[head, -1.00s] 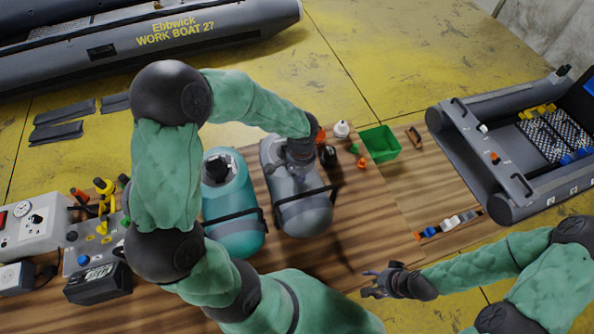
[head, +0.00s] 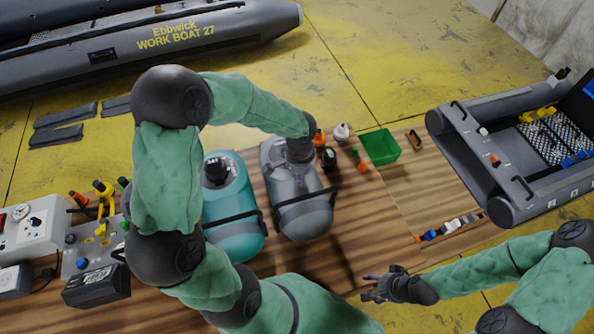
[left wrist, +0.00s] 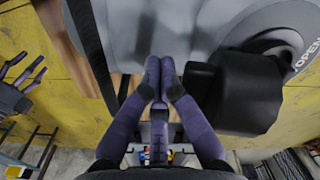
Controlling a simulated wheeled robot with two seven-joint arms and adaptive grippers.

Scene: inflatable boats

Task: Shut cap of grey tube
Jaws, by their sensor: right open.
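The grey tube (head: 300,212) lies on the wooden table beside a teal tube (head: 232,195), with a dark strap across it. My left gripper (head: 302,154) is over the far end of the grey tube and hides its valve in the head view. In the left wrist view, my left gripper's purple fingertips (left wrist: 160,72) are together with nothing visible between them. A black cap (left wrist: 240,90) is just right of them, beside a ring lettered OPEN (left wrist: 306,55). Whether they touch is unclear. My right gripper (head: 372,286) is open and empty at the table's near right.
A green tray (head: 380,146), a white bottle (head: 342,131) and small orange and black items stand beyond the grey tube. A pump box (head: 96,285) and gauge unit (head: 32,225) are at left. A small grey boat (head: 470,160) is at right.

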